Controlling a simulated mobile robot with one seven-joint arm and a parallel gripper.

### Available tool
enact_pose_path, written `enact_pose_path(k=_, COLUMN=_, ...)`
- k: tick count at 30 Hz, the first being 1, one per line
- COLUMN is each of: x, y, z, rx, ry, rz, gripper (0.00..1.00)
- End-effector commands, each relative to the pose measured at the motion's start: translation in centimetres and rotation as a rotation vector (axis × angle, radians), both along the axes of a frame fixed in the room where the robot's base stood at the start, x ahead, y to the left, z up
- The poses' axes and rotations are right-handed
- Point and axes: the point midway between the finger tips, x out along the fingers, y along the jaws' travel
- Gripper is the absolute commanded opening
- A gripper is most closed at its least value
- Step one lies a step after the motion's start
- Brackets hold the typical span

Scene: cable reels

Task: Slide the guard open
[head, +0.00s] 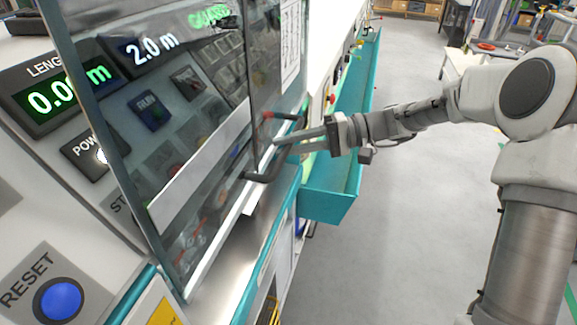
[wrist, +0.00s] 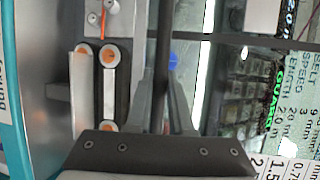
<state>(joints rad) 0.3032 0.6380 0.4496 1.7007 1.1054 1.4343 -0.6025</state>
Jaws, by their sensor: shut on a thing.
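The guard (head: 205,165) is a clear panel with a grey frame, standing in front of the machine's control face. Its dark bar handle (head: 258,178) sticks out near its right side. My gripper (head: 280,141) reaches in from the right, its fingers closed around the handle's bar. In the wrist view the handle (wrist: 163,45) is a dark upright bar running between my two fingers (wrist: 163,108). The fingers hide part of it. Through the guard, a lit green GUARD sign (head: 210,15) shows at the top.
Left of the guard are a LENGTH display (head: 68,88) and a blue RESET button (head: 59,300). A teal trough (head: 335,205) runs along the machine front below my wrist. Grey floor to the right is open; a white table (head: 465,65) stands farther back.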

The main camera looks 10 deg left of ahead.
Motion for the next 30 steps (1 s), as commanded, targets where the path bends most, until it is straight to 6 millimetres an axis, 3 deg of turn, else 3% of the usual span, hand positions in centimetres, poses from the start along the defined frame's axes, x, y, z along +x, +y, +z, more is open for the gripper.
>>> enact_pose_path(k=1, x=0.1, y=0.0, z=2.5, rx=0.001, ry=-0.005, rz=-0.002, gripper=0.0)
enact_pose_path(k=3, x=0.1, y=0.0, z=4.3, rx=0.002, ry=-0.005, rz=-0.002, gripper=0.0)
enact_pose_path(k=12, x=0.1, y=0.0, z=9.2, rx=0.001, ry=-0.002, rz=-0.002, gripper=0.0)
enact_pose_path(k=18, x=0.1, y=0.0, z=10.2, rx=0.002, ry=-0.001, rz=-0.002, gripper=0.0)
enact_pose_path(k=29, x=0.1, y=0.0, z=10.2, rx=0.001, ry=-0.001, rz=-0.002, gripper=0.0)
enact_pose_path(k=30, x=0.1, y=0.0, z=10.2, rx=0.001, ry=-0.001, rz=-0.002, gripper=0.25)
